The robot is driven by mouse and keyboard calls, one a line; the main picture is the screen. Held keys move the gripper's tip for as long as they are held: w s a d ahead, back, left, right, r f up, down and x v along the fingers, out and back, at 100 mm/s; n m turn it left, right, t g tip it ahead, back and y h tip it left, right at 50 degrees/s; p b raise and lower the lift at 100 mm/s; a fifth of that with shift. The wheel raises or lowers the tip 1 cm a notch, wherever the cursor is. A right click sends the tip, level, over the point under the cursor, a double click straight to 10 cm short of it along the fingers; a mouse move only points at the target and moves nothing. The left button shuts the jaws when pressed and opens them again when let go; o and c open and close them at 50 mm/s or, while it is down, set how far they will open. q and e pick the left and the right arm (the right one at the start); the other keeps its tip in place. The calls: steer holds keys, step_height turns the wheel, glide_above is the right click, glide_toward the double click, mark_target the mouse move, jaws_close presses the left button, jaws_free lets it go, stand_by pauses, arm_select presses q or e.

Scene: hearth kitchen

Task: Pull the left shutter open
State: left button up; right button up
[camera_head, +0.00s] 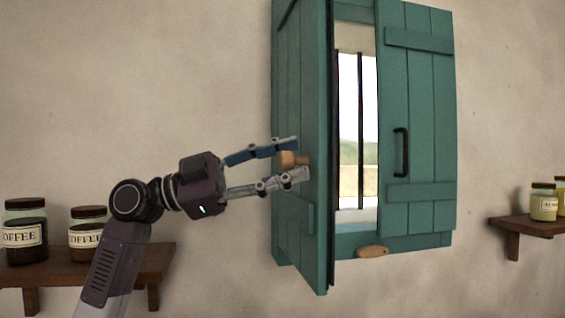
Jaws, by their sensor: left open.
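The left shutter (304,90) is a teal plank panel. It stands swung out from the wall, with its free edge towards me and a gap between it and the right shutter. A light wooden knob (287,159) shows in front of its face. My left gripper (301,158) comes in from the left and is open, one finger above the knob and one below. I cannot tell whether the fingers touch the knob or the panel. The right shutter (418,130), teal with a black handle (401,152), covers the right side of the window. My right gripper is not in view.
Dark bars (361,130) stand in the bright window opening. A wooden piece (372,252) sits on the lower frame. A shelf with coffee jars (27,232) is at the lower left, near my left arm. Another shelf (525,224) with jars is at the right.

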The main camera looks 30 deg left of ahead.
arm_select(q)
steer(key=v, duration=1.2)
